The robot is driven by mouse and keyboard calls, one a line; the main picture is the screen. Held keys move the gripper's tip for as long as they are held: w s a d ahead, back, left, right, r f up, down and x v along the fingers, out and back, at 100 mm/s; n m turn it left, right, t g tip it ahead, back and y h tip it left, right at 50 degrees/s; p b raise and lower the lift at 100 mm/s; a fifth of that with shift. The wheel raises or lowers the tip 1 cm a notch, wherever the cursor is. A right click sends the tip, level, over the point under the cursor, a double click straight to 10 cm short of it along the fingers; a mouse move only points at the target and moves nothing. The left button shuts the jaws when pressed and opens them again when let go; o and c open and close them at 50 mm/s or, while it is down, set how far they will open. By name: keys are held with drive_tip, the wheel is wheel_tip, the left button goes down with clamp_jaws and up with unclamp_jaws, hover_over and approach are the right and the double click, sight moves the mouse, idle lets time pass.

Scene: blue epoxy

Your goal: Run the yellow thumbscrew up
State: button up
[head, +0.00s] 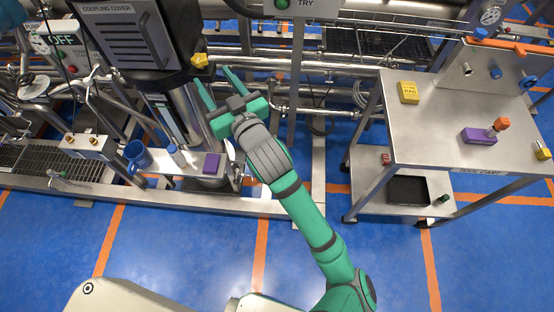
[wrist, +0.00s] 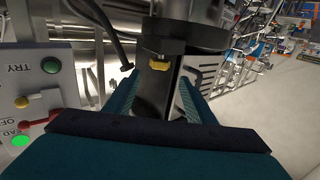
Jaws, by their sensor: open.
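The yellow thumbscrew (head: 200,60) sits at the lower edge of the dark grey coupling cover (head: 130,35) at the upper left of the head view. In the wrist view the yellow thumbscrew (wrist: 160,67) shows on a dark cylindrical part, between and beyond the fingertips. My green gripper (head: 216,84) is open and empty. Its two fingers point up toward the thumbscrew, apart from it as far as I can see. In the wrist view the gripper (wrist: 158,95) has one finger on each side of the thumbscrew's line.
A steel cart (head: 440,130) at right holds a yellow box (head: 409,92) and a purple block (head: 479,136). A TRY panel (wrist: 45,90) is left in the wrist view.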

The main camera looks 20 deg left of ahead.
drive_tip(key=d+r+m+t, duration=0.3)
drive_tip(key=r+m+t, duration=0.15)
drive_tip(key=r, duration=0.35)
drive_tip(key=shift+d+m+t+h, duration=2.2)
drive_tip(key=shift+d+m+t, duration=0.15)
drive_tip(key=shift+d+m, duration=0.65)
drive_tip(key=s+d+f+m+h, duration=0.2)
drive_tip(key=s+d+f+h, duration=0.2)
drive_tip(key=f, duration=0.5)
drive_tip(key=s+d+f+m+g+h, duration=0.1)
drive_tip(key=s+d+f+m+h, duration=0.2)
drive_tip(key=f, duration=0.7)
drive_tip(key=shift+s+d+f+m+h, duration=0.2)
drive_tip(key=shift+s+d+m+h, duration=0.15)
drive_tip(key=shift+s+d+h, duration=1)
drive_tip(key=shift+s+d+y, duration=0.15)
drive_tip(key=shift+s+y, duration=0.05)
drive_tip(key=shift+y, duration=0.05)
